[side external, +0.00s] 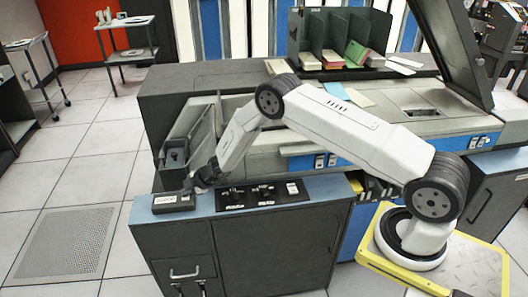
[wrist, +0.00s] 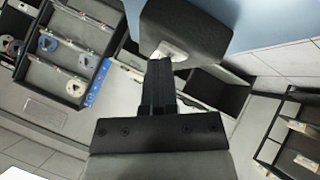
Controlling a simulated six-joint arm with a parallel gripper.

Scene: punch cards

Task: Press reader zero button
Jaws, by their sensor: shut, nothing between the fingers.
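A dark box (side external: 176,203) with a small white part on top sits at the left end of the blue-topped counter. I cannot read its marking, so I cannot tell if it is the reader zero button. My gripper (side external: 190,187) is low over the back right of this box. In the wrist view the shut, empty fingers (wrist: 160,62) reach to a white patch (wrist: 171,50) on a dark block (wrist: 188,28). They overlap its lower edge, and I cannot tell whether they touch it. A black switch panel (side external: 262,195) with several small controls lies to the right.
The blue counter top (side external: 325,186) is mostly clear right of the switch panel. A grey machine with an upright hopper (side external: 176,160) stands just behind the box. Card stacks (side external: 355,53) stand in a rack at the back. Open tiled floor (side external: 95,180) lies to the left.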

